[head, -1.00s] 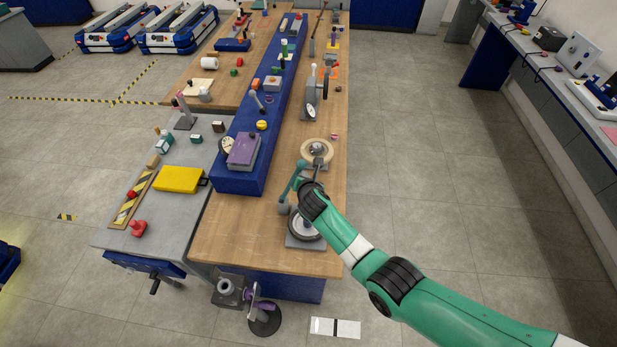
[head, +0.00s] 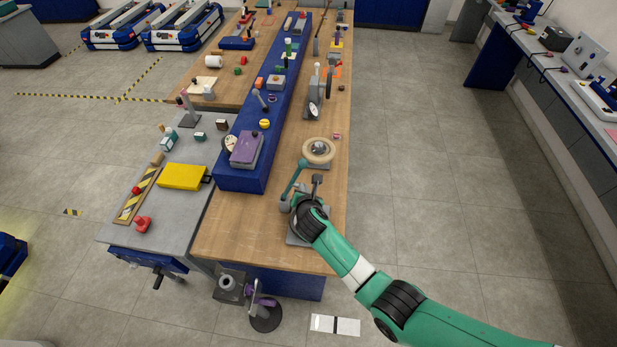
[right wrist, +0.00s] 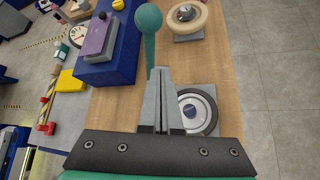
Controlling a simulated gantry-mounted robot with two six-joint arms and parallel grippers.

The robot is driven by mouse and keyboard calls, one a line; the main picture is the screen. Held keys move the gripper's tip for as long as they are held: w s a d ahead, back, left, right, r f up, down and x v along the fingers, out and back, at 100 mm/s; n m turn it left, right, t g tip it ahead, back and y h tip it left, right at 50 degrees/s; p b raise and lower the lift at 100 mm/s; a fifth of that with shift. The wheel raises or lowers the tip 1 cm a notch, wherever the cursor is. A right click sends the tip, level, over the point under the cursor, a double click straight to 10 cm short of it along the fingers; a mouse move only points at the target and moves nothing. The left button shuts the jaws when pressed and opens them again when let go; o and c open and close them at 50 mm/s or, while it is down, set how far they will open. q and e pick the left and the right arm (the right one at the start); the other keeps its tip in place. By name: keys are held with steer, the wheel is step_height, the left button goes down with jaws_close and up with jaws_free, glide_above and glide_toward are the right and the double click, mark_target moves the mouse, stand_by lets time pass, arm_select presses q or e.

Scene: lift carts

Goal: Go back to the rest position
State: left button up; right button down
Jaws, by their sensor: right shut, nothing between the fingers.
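My right arm comes into the head view from the lower right and reaches over the near end of the wooden bench (head: 250,237). My right gripper (head: 315,188) is small there and partly hard to make out beside the wrist. In the right wrist view its two grey fingers (right wrist: 162,88) are together, with nothing between them. A teal ball-ended lever (right wrist: 148,22) shows just beyond the fingertips, and I cannot tell whether they touch. A round handwheel (right wrist: 197,112) is right of the fingers, partly hidden by them. My left gripper is not in view.
A beige ring on a stand (head: 319,151) sits beyond the gripper. A blue raised block (head: 238,180) carries a purple box (head: 246,150). A grey side table with a yellow case (head: 182,177) is at left. The floor right of the bench is clear.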

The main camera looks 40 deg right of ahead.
steer(key=a, duration=0.1)
steer(key=s+a+r, duration=0.1)
steer(key=a+r, duration=0.1)
steer(key=a, duration=0.1)
steer(key=shift+s+a+p, duration=0.1)
steer(key=shift+s+p, duration=0.1)
steer(key=shift+p, duration=0.2)
steer(key=w+a+r+m+t, duration=0.1)
steer(key=w+r+m+t, duration=0.15)
steer(key=r, duration=1.05)
steer(key=w+a+r+m+t, duration=0.1)
steer(key=r+m+t, duration=0.15)
steer(key=r, duration=0.95)
steer(key=w+a+r+m+t, duration=0.15)
steer(key=r+t, duration=0.25)
steer(key=r, duration=0.9)
steer(key=s+a+r+m+t+y, duration=0.3)
steer(key=s+r+m+t+y, duration=0.1)
steer(key=s+r+m, duration=0.4)
steer(key=s+a+r+m+t+y, duration=0.3)
steer(key=s+r+m, duration=0.5)
steer(key=s+r, duration=0.4)
steer(key=shift+s+r+t+y, duration=0.5)
steer(key=shift+r+t, duration=0.6)
steer(key=shift+r, duration=1.15)
